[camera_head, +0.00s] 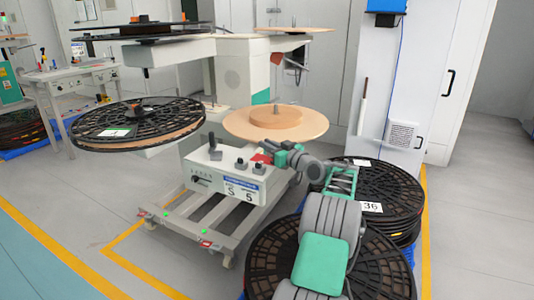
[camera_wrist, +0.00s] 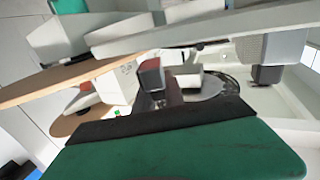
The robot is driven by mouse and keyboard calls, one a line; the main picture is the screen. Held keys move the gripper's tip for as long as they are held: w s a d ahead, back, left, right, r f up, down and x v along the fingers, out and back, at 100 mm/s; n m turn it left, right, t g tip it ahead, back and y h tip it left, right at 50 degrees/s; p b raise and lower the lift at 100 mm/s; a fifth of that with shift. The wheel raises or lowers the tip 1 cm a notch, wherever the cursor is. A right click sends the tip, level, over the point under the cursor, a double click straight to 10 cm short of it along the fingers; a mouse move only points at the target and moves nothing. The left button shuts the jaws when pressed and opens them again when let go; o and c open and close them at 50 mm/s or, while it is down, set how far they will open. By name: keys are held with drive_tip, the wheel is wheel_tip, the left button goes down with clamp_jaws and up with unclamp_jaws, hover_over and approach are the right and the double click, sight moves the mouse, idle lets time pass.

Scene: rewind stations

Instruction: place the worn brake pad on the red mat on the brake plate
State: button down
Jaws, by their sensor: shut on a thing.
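My gripper (camera_head: 276,154) is over the right end of the control box on the machine cart. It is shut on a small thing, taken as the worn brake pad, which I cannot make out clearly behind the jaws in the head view. A red patch (camera_head: 260,158), likely the red mat, shows on the box just left of the jaws. Whether the held thing touches it is hidden. In the wrist view a large green slab with a black edge fills the bottom; a small dark block with a red face (camera_wrist: 150,72) shows beyond it, and its identity is unclear.
The control box (camera_head: 222,180) carries black knobs (camera_head: 239,164). A wooden disc (camera_head: 290,128) stands close behind my gripper. A large black reel (camera_head: 135,125) is at left. Stacked black reels (camera_head: 385,190) lie at right near my arm. Open floor is at front left.

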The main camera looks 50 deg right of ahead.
drive_tip(key=shift+f, duration=0.9)
drive_tip(key=c, duration=1.4)
unclamp_jaws()
drive_tip(key=shift+s+r, duration=0.2)
drive_tip(key=shift+r, duration=0.1)
drive_tip(key=s+a+p, duration=0.1)
drive_tip(key=s+p, duration=0.1)
drive_tip(key=s, duration=0.9)
drive_tip(key=shift+s+a, duration=0.2)
drive_tip(key=shift+s, duration=0.05)
drive_tip(key=shift+f, duration=0.1)
